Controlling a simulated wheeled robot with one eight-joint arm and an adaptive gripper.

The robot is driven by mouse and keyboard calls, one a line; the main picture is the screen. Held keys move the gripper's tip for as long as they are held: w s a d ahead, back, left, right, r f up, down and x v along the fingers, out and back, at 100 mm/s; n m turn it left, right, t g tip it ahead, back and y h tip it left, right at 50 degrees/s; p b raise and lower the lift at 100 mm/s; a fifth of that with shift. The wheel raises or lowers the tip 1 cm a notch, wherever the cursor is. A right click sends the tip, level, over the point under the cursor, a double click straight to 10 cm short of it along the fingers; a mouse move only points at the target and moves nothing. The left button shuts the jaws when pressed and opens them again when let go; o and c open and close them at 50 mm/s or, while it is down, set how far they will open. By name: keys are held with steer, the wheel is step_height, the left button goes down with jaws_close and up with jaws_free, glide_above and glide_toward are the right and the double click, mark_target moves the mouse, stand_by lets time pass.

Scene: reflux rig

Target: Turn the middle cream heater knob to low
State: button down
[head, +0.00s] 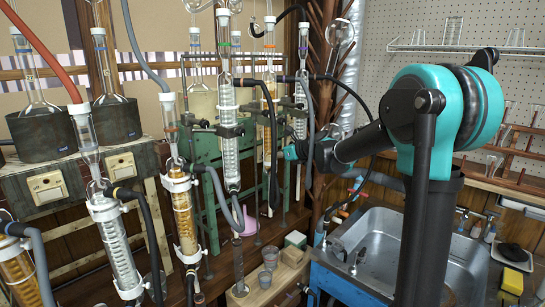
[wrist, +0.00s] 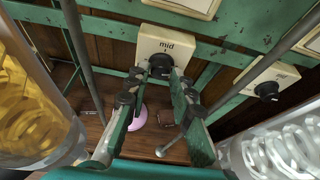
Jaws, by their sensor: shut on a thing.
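The black heater knob (wrist: 160,62) sits on a cream plate (wrist: 178,43) marked "mid" with a small tick below the word, ahead in the wrist view. My gripper (wrist: 161,73) has its two green fingers on either side of this knob and is shut on it. The fingertips hide the knob's sides, and I cannot read its pointer. In the head view the teal end of my arm (head: 291,152) reaches in among the glassware, and the gripped knob is hidden there.
A second cream plate with a black knob (wrist: 266,90), also marked "mid", is at the right. Amber glassware (wrist: 35,90) and a clear coil condenser (wrist: 275,150) flank my gripper closely. Thin metal rods (wrist: 77,45) stand nearby. A sink (head: 370,245) is at the right.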

steer(key=shift+t, duration=0.3)
steer(key=c, duration=1.3)
jaws_free()
steer(key=v, duration=1.2)
steer(key=shift+r, duration=0.15)
